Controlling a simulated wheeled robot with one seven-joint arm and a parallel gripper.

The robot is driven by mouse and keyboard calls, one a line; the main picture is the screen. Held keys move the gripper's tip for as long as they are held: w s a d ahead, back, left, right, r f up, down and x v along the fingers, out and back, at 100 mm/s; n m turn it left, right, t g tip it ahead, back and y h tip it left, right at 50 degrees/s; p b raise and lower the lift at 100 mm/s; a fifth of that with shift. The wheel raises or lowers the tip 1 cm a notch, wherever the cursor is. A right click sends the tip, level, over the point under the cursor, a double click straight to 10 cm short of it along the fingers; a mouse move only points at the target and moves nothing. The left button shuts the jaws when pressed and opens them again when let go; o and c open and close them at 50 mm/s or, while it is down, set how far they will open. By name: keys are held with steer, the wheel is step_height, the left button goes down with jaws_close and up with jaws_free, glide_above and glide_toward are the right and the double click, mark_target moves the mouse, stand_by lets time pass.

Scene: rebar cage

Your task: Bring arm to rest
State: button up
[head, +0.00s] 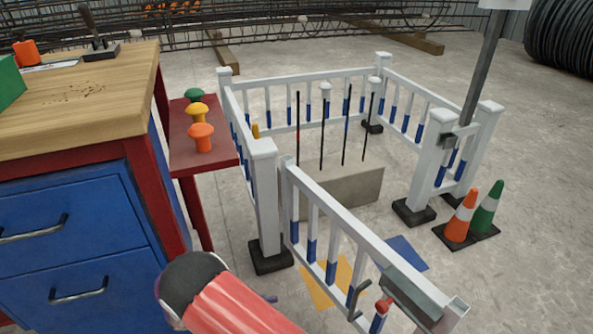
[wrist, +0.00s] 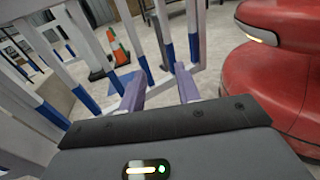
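My gripper (wrist: 159,84) shows in the wrist view with its two purple fingers spread apart and nothing visible between them. White fence bars with blue lower ends stand beyond and to the left of the fingers; I cannot tell how far away they are. A white gate panel (head: 335,228) with a latch (head: 405,290) stands ajar to the right of my arm link.
A white fence (head: 262,190) surrounds a concrete block (head: 345,188) with upright rebars. A workbench (head: 75,110) with blue drawers is at left, beside a red side table (head: 215,155) holding mushroom-shaped caps. Orange (head: 461,215) and green (head: 486,210) cones stand at right. My red base fills the wrist view's right side.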

steer(key=d+r+m+g+y+p, duration=0.15)
steer(key=d+r+m+y, duration=0.35)
steer(key=r, duration=0.5)
steer(key=d+r+m+g+y+p, duration=0.1)
steer(key=d+r+m+g+y, duration=0.25)
steer(key=d+r, duration=0.45)
steer(key=s+d+r+m+t+y+p, duration=0.1)
steer(key=s+d+r+m+t+y, duration=0.3)
steer(key=r, duration=0.4)
steer(key=s+d+r+m+t+y+p, duration=0.2)
steer(key=s+d+r+m+t+y, duration=0.2)
steer(key=r, duration=0.5)
steer(key=s+d+m+y, duration=0.1)
steer(key=s+d+m, duration=0.1)
steer(key=s, duration=0.1)
steer(key=shift+t, duration=0.4)
